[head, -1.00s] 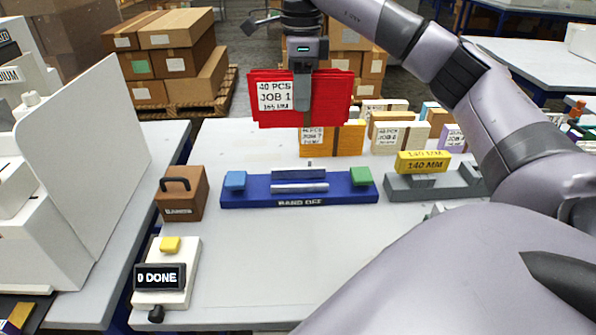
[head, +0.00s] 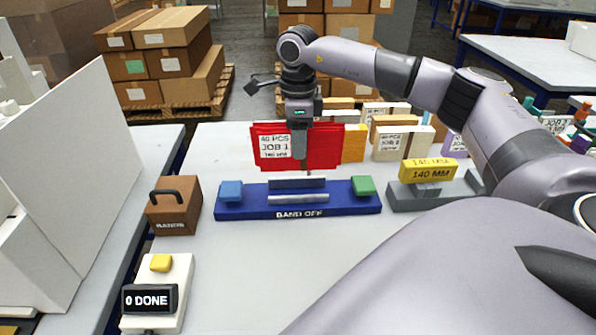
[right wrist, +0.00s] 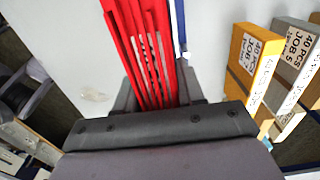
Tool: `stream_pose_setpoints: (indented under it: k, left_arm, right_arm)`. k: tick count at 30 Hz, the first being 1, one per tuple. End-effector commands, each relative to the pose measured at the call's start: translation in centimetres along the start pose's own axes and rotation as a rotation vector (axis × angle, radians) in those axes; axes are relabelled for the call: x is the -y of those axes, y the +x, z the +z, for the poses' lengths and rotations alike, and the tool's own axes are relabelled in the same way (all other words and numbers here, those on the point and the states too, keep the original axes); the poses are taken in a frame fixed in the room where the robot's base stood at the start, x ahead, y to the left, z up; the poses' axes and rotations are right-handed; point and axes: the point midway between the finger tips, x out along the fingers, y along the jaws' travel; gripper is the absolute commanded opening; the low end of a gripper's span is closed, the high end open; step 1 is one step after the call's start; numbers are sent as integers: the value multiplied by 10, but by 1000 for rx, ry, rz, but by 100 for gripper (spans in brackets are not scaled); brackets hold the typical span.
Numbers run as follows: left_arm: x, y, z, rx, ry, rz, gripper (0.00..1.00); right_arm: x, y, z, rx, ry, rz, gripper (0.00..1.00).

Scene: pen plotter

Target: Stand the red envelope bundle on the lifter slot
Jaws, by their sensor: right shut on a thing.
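The red envelope bundle (head: 325,150) hangs upright in my right gripper (head: 300,150), its label reading 40 PCS JOB 1, 140 MM. In the head view it is just behind the blue BAND OFF station (head: 240,208). Two grey bars (head: 298,183) stand at that station's middle, which looks like the lifter slot. The bundle's lower edge shows close behind the bars; I cannot tell its exact height. In the right wrist view the red envelopes (right wrist: 150,50) stick out between the fingers, seen edge-on. My left gripper is not in view.
A blue block (head: 231,191) and green block (head: 362,186) sit on the station's ends. A brown BANDS box (head: 174,205) and a 0 DONE counter (head: 158,290) stand left. A yellow 140 MM block (head: 428,171) is on a grey base, right. Other bundles (head: 403,143) stand behind.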

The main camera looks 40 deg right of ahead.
Motion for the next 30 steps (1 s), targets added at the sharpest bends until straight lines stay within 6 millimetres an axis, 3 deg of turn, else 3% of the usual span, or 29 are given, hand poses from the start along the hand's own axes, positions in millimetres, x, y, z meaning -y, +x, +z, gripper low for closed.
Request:
stream_pose_setpoints:
  k: [3,17,29,30]
  left_arm:
    - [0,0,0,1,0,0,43]
    - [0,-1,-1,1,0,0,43]
    - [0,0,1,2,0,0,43]
    - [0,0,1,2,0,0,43]
  right_arm:
    - [0,25,0,-1,0,1,2]
    - [0,79,0,-1,-1,1,2]
    - [0,86,1,2,-1,-1,2]
    - [0,87,0,1,-1,0,42]
